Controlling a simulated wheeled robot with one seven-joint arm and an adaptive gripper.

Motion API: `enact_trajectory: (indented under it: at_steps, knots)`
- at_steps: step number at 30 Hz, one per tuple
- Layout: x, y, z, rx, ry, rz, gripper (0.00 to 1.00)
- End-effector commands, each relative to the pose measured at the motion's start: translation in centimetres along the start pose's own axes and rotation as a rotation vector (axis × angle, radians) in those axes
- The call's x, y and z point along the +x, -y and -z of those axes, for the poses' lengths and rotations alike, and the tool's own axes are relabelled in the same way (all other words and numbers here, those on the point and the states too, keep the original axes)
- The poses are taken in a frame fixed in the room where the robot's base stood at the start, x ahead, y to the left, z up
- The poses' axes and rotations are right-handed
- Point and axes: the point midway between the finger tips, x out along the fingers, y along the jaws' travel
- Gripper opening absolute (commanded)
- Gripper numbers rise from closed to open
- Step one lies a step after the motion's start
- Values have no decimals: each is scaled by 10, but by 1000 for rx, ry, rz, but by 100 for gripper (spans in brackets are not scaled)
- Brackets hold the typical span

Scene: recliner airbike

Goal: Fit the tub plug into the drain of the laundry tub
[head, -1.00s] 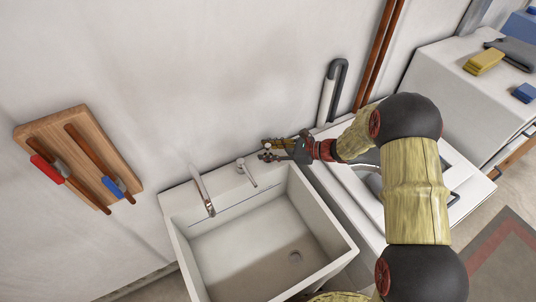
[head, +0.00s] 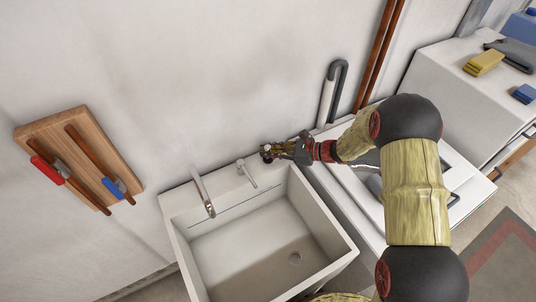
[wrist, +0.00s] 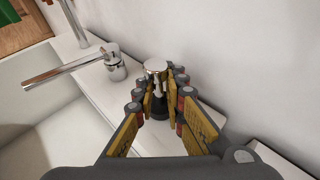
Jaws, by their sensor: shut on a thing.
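The tub plug (wrist: 155,67) shows in the wrist view as a chrome knob over a black lower part. It stands upright at the back ledge of the laundry tub, close to the wall. My gripper (wrist: 160,88) is shut on it, with a finger on each side; the fingers hide part of its body. In the head view my gripper (head: 268,152) is at the back right corner of the laundry tub (head: 328,216). The drain (head: 295,258) is a round spot in the basin floor, towards the front right, with nothing over it.
A chrome spout (head: 204,193) and a lever tap (head: 246,172) stand on the back ledge left of my gripper. The wall is close behind. A white appliance (head: 345,185) stands right of the tub. A wooden board (head: 90,140) with tools is on the wall. The basin is empty.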

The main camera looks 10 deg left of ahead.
Motion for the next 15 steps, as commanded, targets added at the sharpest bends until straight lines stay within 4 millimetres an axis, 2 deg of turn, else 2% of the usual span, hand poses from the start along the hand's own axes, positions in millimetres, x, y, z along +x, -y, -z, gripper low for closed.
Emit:
enact_trajectory:
  at_steps: [8, 13, 15]
  knots:
    - [-4, 0, -10, -2, 0, 1, 0]
    - [-12, 0, -32, -3, 0, 1, 0]
    - [-24, -1, -39, -1, 0, 4, 0]
